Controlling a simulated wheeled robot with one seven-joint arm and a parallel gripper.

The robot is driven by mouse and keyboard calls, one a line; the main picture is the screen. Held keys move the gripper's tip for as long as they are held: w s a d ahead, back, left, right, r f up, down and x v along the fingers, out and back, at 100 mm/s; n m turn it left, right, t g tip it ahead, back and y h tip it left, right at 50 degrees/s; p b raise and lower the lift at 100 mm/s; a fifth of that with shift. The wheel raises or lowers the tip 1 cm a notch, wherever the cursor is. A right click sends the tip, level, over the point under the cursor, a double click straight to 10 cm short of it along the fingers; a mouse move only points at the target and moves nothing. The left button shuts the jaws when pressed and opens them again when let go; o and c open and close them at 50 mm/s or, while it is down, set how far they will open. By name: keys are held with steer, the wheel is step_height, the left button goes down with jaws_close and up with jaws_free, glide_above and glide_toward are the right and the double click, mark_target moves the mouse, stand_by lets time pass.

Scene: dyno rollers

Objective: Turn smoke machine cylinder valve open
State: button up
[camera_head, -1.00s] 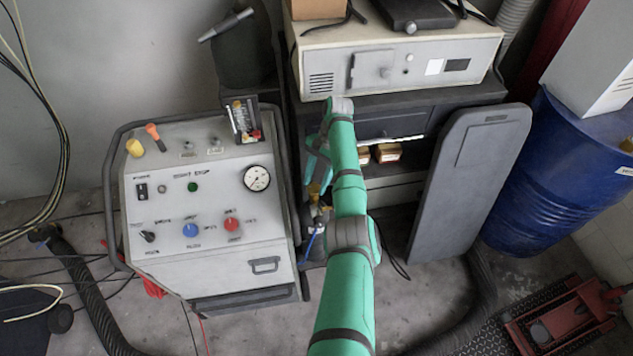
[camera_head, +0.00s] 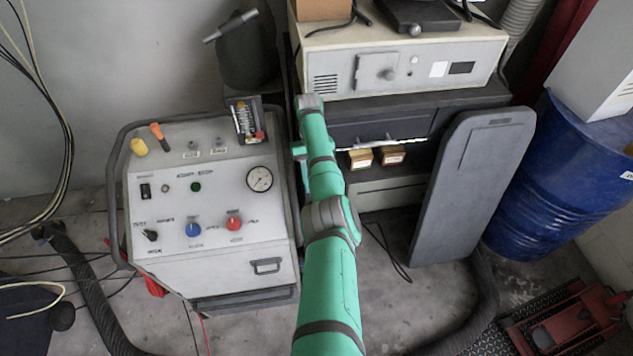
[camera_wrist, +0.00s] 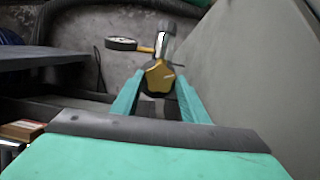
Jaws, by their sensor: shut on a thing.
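The smoke machine (camera_head: 215,215) is the white console at the left in the head view, with knobs and a round gauge. A small round gauge (camera_wrist: 121,44) is beside the valve. In the head view my green arm covers the cylinder, its valve and my fingers. I cannot tell how far the knob is turned.
A dark cabinet (camera_head: 375,118) with a beige unit (camera_head: 425,68) on top stands behind my arm. A grey panel (camera_head: 470,190) leans to the right, before a blue drum (camera_head: 560,175). A red jack (camera_head: 570,325) and black hoses lie on the floor.

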steer(key=shift+a+n+h, duration=0.25)
steer(key=shift+n+h, duration=0.15)
steer(key=shift+n, duration=0.7)
steer(key=o, duration=1.1)
steer(key=shift+c, duration=0.2)
